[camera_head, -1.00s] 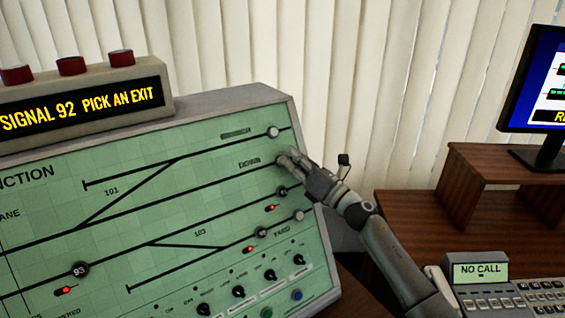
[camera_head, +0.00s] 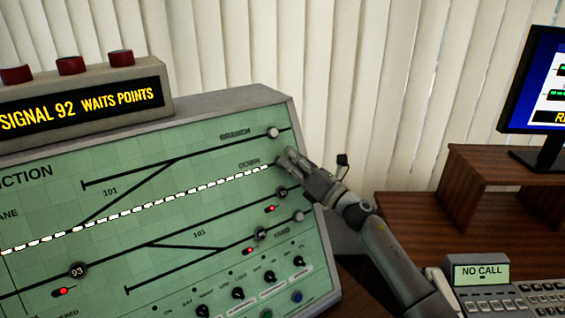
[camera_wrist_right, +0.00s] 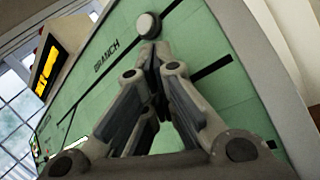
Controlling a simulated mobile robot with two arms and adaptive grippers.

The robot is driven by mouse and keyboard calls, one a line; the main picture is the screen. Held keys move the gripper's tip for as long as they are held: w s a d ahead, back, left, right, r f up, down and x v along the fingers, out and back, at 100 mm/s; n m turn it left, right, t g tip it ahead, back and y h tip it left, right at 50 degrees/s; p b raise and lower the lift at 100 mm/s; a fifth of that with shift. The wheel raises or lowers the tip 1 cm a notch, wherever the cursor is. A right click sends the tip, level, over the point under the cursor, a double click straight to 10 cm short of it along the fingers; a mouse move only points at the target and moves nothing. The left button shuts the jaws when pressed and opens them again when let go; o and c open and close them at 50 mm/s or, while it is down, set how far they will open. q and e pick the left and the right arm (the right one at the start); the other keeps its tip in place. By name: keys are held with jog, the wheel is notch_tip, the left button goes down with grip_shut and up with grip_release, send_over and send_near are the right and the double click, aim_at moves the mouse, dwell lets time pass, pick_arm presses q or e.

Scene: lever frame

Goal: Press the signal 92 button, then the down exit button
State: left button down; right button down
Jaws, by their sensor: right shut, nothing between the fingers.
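The green signal panel (camera_head: 130,205) carries black track lines. Its display (camera_head: 82,109) reads "SIGNAL 92 WAITS POINTS". The line marked DOWN (camera_head: 160,201) is lit in white dashes. My right gripper (camera_head: 283,158) is shut and empty at the right end of that line, and its fingers hide the down exit button. In the right wrist view the shut fingertips (camera_wrist_right: 156,50) are near the panel, just below the pale BRANCH button (camera_wrist_right: 149,25). Contact cannot be made out. The signal 92 button is not in view. My left gripper is not in view.
Three red lamps (camera_head: 71,66) stand on top of the display box. The BRANCH button (camera_head: 273,133) is just above my gripper. Black knobs (camera_head: 238,293) line the panel's bottom. A wooden desk (camera_head: 420,225) with a monitor (camera_head: 540,85) and a phone console (camera_head: 481,272) is at right.

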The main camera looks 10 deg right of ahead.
jog(key=shift+s+r, duration=0.1)
jog(key=shift+s+d+r+p, duration=0.3)
jog(key=shift+s+p, duration=0.2)
jog(key=shift+s, duration=0.1)
jog(key=shift+a, duration=0.1)
jog(key=s+p, duration=0.1)
jog(key=s+d+r+p, duration=0.1)
jog(key=s+r+p, duration=0.1)
jog(key=s, duration=0.1)
jog(key=shift+s+d+r, duration=0.1)
jog(key=shift+d+r, duration=0.05)
jog(key=shift+d, duration=0.1)
